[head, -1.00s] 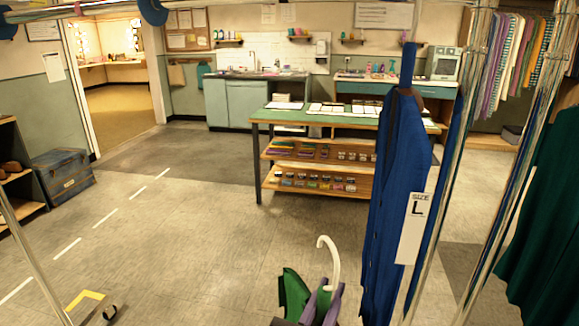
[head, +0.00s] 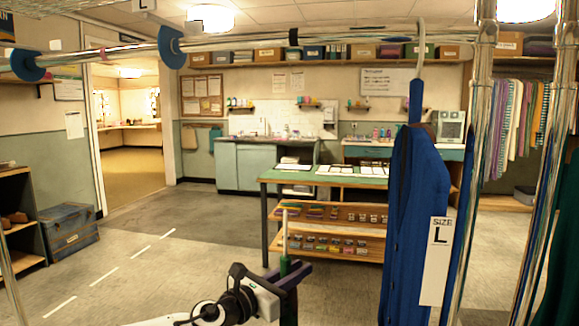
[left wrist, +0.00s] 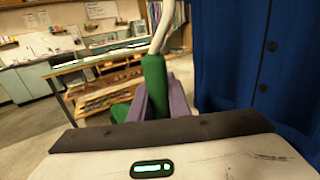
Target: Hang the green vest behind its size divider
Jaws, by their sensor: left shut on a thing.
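My left gripper (head: 287,270) is shut on the green vest (head: 285,266) at its hanger, low in the middle of the head view. The hanger's white hook (head: 285,232) points up and is seen nearly edge-on, below and apart from the rail (head: 240,42). In the left wrist view the green vest (left wrist: 155,80) sits between the purple fingers, with the white hook (left wrist: 160,30) above. Two blue round dividers (head: 28,64) (head: 171,47) sit on the rail at the left; I see no lettering on them. My right gripper is out of view.
A blue garment (head: 412,210) with a white size L tag (head: 438,260) hangs at the right, close beside the gripper in the left wrist view (left wrist: 260,70). Chrome posts (head: 478,170) stand to its right.

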